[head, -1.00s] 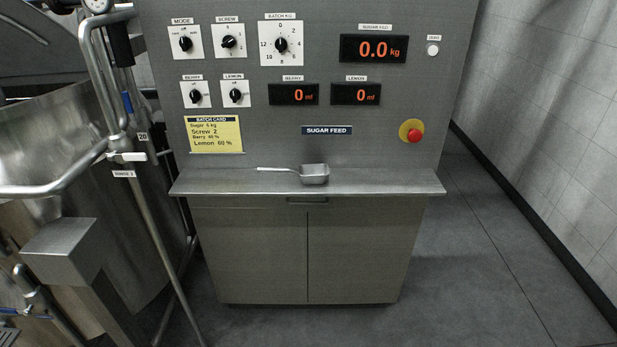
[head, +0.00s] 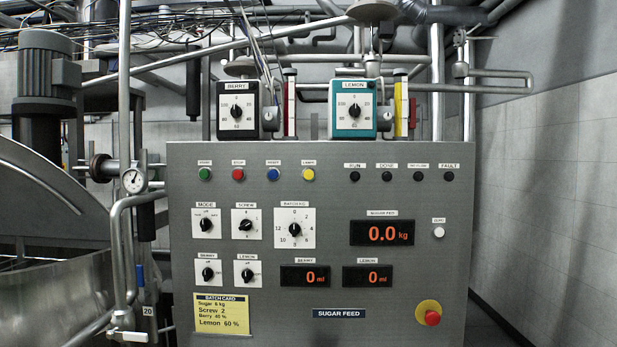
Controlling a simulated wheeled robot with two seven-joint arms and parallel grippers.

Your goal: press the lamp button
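The lamp button is the yellow push button (head: 308,174) under a small label that appears to read LAMPS, at the right end of the button row high on the grey control panel (head: 340,200). To its left in the row are a blue button (head: 273,174), a red button (head: 238,174) and a green button (head: 205,174). The dark indicators on the right, RUN (head: 354,176), DONE (head: 387,176) and FAULT (head: 450,176) among them, look unlit. Neither of my grippers shows in the head view.
Below the buttons are rotary knobs (head: 294,229), red-digit displays (head: 382,233), a yellow batch card (head: 222,314) and a red emergency stop (head: 432,318). Berry (head: 237,112) and lemon (head: 355,112) dial boxes stand on top. Pipes and a steel vessel (head: 60,290) crowd the left.

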